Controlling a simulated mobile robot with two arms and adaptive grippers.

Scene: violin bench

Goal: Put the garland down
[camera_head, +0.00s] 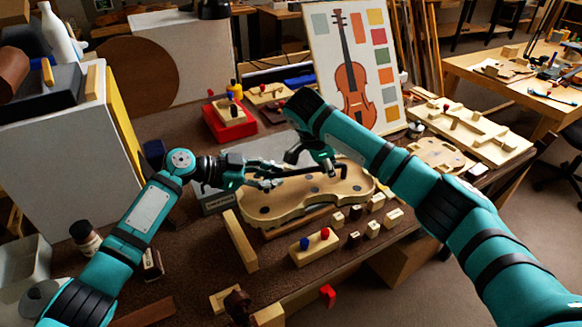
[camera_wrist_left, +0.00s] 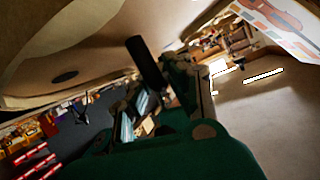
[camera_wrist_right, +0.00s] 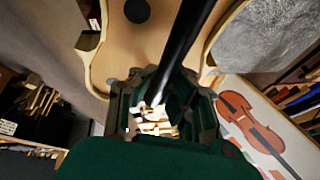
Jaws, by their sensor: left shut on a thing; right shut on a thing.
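A pale wooden violin-shaped piece (camera_head: 300,204), apparently the garland on its form, lies level at the middle of the bench, with dark round spots on its top. A thin dark bar (camera_head: 302,171) runs across above it. My left gripper (camera_head: 271,178) is shut on the bar's left part. My right gripper (camera_head: 329,167) is shut on it near the right end. The bar also shows in the right wrist view (camera_wrist_right: 186,40), crossing over the wood, and in the left wrist view (camera_wrist_left: 146,62). I cannot tell whether the bar is fixed to the piece.
A small block with blue and red knobs (camera_head: 315,246) and several small wooden blocks stand in front. A wooden strip (camera_head: 240,240) lies at front left. A red box (camera_head: 229,120) and a board with a violin picture (camera_head: 352,75) stand behind. A side table (camera_head: 520,75) is far right.

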